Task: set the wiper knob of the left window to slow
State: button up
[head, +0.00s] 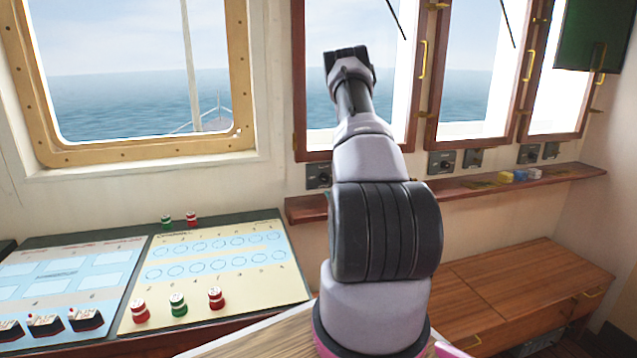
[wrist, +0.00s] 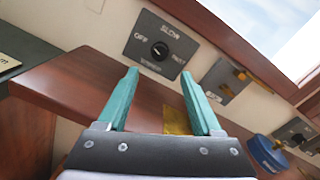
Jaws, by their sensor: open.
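The wiper switch panel under the left red-brown framed window (head: 302,85) shows at the left end of the shelf (head: 318,177). In the wrist view, this dark square panel (wrist: 138,58) is marked OFF at left, SLOW at top and FAST at right. Its round black knob (wrist: 160,49) has a small pale mark, which seems to lean toward OFF. My gripper (wrist: 159,74) is open and empty, its two teal fingers apart below the knob and not touching it. In the head view my arm hides the gripper.
A wooden shelf (wrist: 75,95) runs just under the panel; it also shows in the head view (head: 305,208). A second panel (wrist: 222,80) sits to the right. A blue object (wrist: 266,152) and a yellow one (wrist: 177,121) are on the shelf. A chart desk (head: 230,300) stands at left.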

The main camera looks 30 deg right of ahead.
aim_at(326, 180)
jog(key=x, duration=1)
jog(key=shift+a, duration=0.1)
grip_shut()
